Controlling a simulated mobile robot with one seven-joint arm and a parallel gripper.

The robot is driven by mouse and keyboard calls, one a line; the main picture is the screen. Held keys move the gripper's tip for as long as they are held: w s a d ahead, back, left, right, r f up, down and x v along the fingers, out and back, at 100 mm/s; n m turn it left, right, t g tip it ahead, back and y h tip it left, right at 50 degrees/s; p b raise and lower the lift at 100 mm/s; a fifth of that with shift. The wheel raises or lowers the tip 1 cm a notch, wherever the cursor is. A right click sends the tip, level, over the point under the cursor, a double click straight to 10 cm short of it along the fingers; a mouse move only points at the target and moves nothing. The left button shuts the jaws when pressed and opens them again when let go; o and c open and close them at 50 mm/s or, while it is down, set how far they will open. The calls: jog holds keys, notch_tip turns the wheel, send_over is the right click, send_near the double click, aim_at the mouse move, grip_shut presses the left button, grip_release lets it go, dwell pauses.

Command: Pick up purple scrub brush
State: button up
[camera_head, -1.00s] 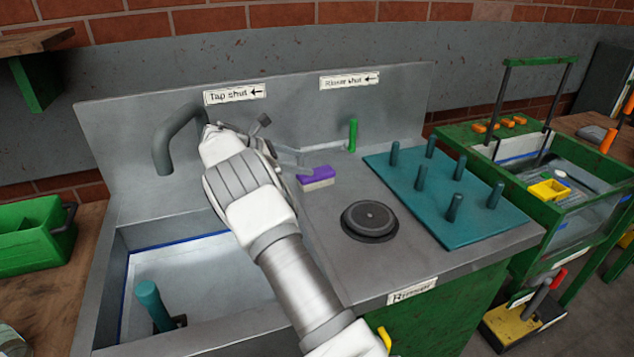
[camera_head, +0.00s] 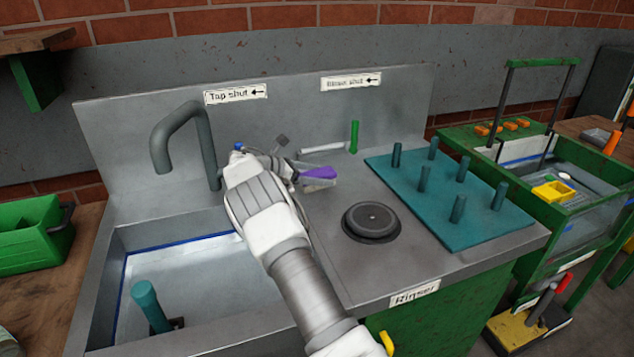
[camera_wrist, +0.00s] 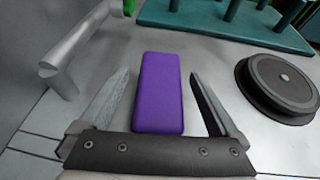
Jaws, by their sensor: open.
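The purple scrub brush (camera_wrist: 159,90) lies on the grey metal counter. In the wrist view it is between the two fingers of my gripper (camera_wrist: 155,97), with a gap on each side. My gripper is open. In the head view the brush (camera_head: 320,173) shows just beyond my gripper (camera_head: 304,177), which partly hides it. The brush's pale underside is not visible in the wrist view.
A round black disc (camera_head: 370,221) is set in the counter to the right. A teal peg board (camera_head: 480,229) lies beyond it. A grey lever pipe (camera_wrist: 75,48) with a green handle (camera_head: 354,136) is behind the brush. The sink (camera_head: 190,265) and tap (camera_head: 160,150) are at left.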

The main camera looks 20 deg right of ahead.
aim_at(317, 172)
jog(key=c, duration=1.5)
jog(key=shift+r, duration=0.15)
notch_tip(317, 172, up, 4)
jog(key=shift+p, duration=0.6)
jog(key=s+d+r+p, duration=0.1)
jog(key=s+d+r, duration=0.5)
jog(key=s+d, duration=0.2)
jog(key=shift+s+r, duration=0.15)
jog(key=shift+r, duration=0.2)
